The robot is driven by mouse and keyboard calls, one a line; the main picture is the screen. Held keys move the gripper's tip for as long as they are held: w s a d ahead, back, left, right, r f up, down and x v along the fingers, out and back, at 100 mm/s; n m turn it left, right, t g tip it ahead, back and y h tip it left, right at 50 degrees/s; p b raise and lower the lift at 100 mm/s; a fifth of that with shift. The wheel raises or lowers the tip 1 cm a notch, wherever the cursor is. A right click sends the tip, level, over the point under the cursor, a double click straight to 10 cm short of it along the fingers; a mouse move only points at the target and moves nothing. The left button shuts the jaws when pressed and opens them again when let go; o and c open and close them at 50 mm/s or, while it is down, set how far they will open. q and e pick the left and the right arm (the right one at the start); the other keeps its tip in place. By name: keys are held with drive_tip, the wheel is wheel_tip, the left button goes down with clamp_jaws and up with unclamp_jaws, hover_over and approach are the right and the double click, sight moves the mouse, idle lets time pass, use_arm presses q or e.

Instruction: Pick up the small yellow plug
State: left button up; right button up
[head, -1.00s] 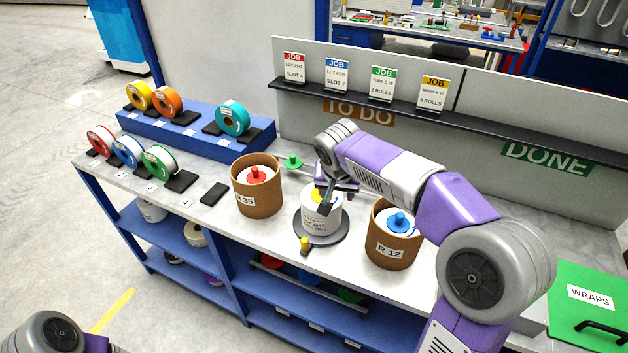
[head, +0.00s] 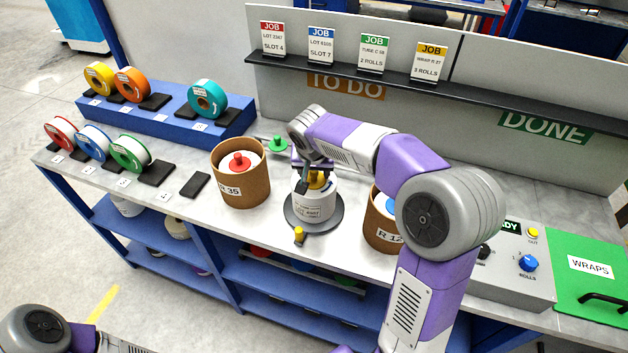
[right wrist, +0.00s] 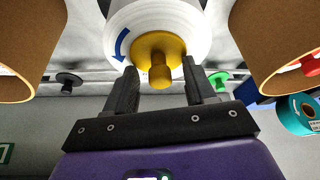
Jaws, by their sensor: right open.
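A yellow plug (head: 319,180) with a round flange and a short knob sits in the top of a white roll (head: 313,207). The roll stands on a grey round turntable (head: 333,221). My right gripper (head: 311,181) is at the top of the roll, partly hiding the plug. In the right wrist view the plug (right wrist: 157,60) shows between the two open fingers (right wrist: 159,72), with a gap on each side of its knob. A smaller yellow knob (head: 299,234) stands at the turntable's front edge. My left gripper is out of view.
A brown tube marked R 35 (head: 257,187) with a red plug stands left of the roll. Another, R 12 (head: 381,236), with a blue plug stands close on the right, partly behind my arm. A green plug (head: 278,145) lies behind. A control box (head: 515,280) is at right.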

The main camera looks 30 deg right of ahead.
drive_tip(key=shift+c, duration=0.3)
clamp_jaws()
drive_tip(key=shift+r, duration=0.1)
